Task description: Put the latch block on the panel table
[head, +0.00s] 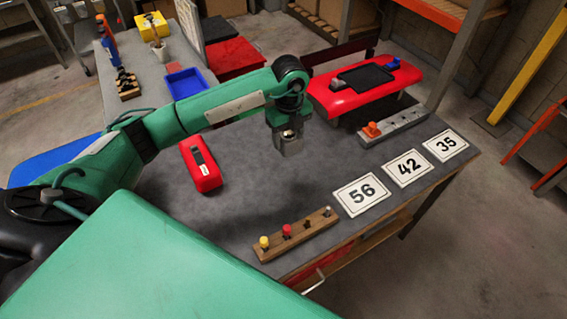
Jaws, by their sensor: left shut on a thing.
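My left gripper (289,133) hangs over the dark grey table (245,205), near its far edge. It is shut on a small grey block (291,147), which seems to be the latch block; the wrist above hides part of it. The block appears to be above the table top, though the exact gap is hard to tell. I cannot tell for sure which surface is the panel table; this grey one carries number plates and small panels. My right gripper is not in view.
A red block with a black top part (201,165), a wooden strip with coloured knobs (296,235), a grey strip with an orange part (394,128) and number plates (409,168) lie on the table. A red stand (345,103) is behind. The table's middle is clear.

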